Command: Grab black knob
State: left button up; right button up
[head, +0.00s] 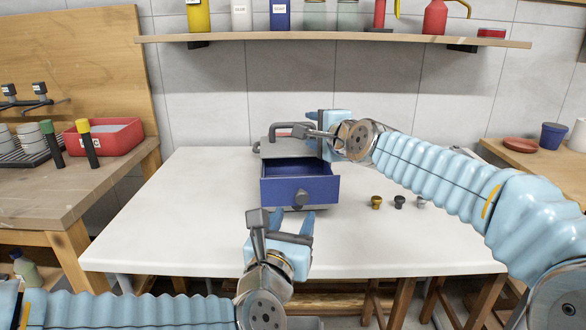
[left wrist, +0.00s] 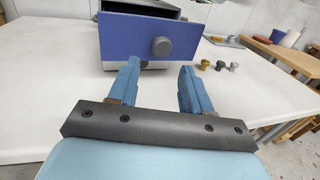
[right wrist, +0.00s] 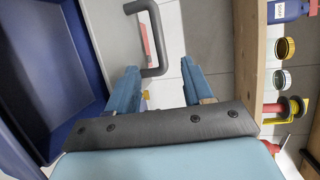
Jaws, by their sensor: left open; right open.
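The black knob (head: 399,202) stands on the white table, right of the drawer box, between a gold knob (head: 376,202) and a silver knob (head: 421,202). It also shows small in the left wrist view (left wrist: 219,66), at the right. My left gripper (head: 292,221) is open and empty at the front of the table, left of the knobs, with its fingers towards the drawer front. My right gripper (head: 321,134) is open beside the box top; in the right wrist view its fingers (right wrist: 166,75) point towards the box's handle (right wrist: 160,52).
The blue drawer (head: 320,190) of the grey box stands pulled open, with a round grey knob (head: 301,198) on its front. My right arm passes above the knobs. The table (head: 200,220) is bare at left. A shelf (head: 330,40) with bottles hangs behind.

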aim_at(399, 200)
jog(key=k+l, duration=0.3)
jog(key=k, duration=0.15)
jog(key=k+l, duration=0.3)
jog(key=k, duration=0.15)
